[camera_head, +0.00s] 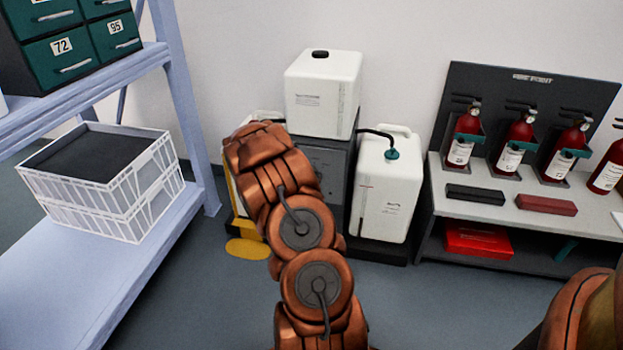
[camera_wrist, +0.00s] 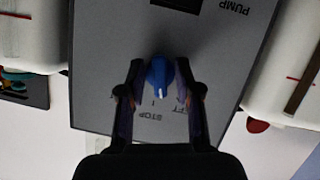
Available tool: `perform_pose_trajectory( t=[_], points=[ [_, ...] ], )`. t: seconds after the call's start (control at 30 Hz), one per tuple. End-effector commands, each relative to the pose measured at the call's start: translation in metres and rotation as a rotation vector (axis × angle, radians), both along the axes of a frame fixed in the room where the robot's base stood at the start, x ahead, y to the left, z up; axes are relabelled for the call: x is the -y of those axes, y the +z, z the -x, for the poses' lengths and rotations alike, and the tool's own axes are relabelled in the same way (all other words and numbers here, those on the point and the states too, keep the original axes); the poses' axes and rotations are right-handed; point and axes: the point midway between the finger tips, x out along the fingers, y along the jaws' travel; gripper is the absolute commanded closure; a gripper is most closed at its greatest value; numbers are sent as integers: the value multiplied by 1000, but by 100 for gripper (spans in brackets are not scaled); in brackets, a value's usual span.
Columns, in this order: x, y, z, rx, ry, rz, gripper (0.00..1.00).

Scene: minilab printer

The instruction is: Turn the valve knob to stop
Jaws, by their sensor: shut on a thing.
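The blue valve knob (camera_wrist: 158,76) is on a grey pump panel (camera_wrist: 105,60) in the wrist view. My gripper (camera_wrist: 159,72) has one finger on each side of the knob and is shut on it. The knob's white pointer mark faces down in the picture, towards the printed word STOP and slightly right of it. Part of another label, ending in FT, shows by the right finger; the left label is mostly covered. In the head view the dark grey pump unit (camera_head: 326,165) stands behind my arm, which hides the knob and gripper.
A white canister (camera_head: 322,95) sits on the pump unit. Another white canister (camera_head: 384,195) with a black hose stands at its right. A shelf (camera_head: 165,235) with a white crate (camera_head: 140,205) is at left; a bench (camera_head: 425,190) with fire extinguishers is at right.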

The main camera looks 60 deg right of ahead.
Motion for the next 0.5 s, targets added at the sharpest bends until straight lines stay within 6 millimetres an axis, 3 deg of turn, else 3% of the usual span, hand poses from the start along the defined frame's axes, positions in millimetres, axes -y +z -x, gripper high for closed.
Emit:
perform_pose_trajectory(
  t=[0.5],
  points=[
    [2, 1, 2, 223, -3, -80, 100]
  ],
)
